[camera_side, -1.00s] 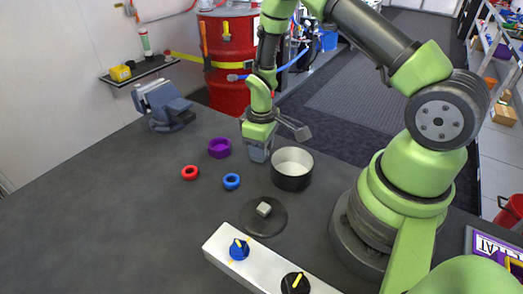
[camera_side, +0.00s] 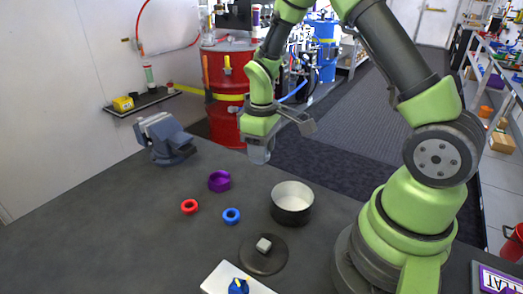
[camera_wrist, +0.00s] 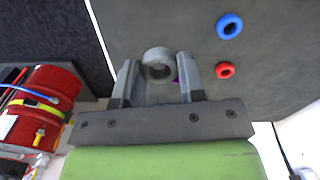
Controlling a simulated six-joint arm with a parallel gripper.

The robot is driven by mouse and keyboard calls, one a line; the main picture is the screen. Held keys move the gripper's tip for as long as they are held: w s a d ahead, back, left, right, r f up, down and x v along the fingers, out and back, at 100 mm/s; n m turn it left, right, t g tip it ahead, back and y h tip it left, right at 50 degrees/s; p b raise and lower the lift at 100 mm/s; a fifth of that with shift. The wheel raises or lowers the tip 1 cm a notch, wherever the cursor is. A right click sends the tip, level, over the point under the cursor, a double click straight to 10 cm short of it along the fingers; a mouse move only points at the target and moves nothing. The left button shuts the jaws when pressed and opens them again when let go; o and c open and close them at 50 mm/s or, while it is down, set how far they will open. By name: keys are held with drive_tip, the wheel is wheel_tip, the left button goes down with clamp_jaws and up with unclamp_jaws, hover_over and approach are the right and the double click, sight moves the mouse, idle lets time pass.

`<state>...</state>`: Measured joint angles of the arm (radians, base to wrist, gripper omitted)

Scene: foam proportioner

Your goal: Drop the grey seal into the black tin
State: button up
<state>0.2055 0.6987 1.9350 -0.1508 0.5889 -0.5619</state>
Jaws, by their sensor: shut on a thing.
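The grey seal (camera_wrist: 158,64) is a thick grey ring. In the wrist view it sits between the two fingers of my gripper (camera_wrist: 160,75), which is shut on it. In the side view my gripper (camera_side: 258,155) is raised above the table, behind and left of the black tin; the seal is hard to make out there. The black tin (camera_side: 292,211) stands upright and open on the table, with a pale inside that looks empty. It is not seen in the wrist view.
A purple ring (camera_side: 219,181), a red ring (camera_side: 189,207) and a blue ring (camera_side: 231,216) lie left of the tin. A dark lid (camera_side: 258,264) with a grey knob lies in front of it. A vise (camera_side: 165,138) stands at the back left. A white panel (camera_side: 222,280) is nearest the camera.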

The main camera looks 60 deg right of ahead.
drive_tip(key=s+r, duration=0.6)
drive_tip(key=s, duration=0.2)
drive_tip(key=shift+s+f, duration=0.2)
drive_tip(key=shift+f, duration=0.75)
drive_tip(key=shift+s+f, duration=0.15)
drive_tip(key=shift+f, duration=0.8)
drive_tip(key=shift+s+f, duration=0.2)
drive_tip(key=shift+f, duration=0.75)
drive_tip(key=o, duration=1)
drive_tip(key=shift+c, duration=0.2)
drive_tip(key=shift+r, duration=0.1)
wheel_tip(320, 180, up, 10)
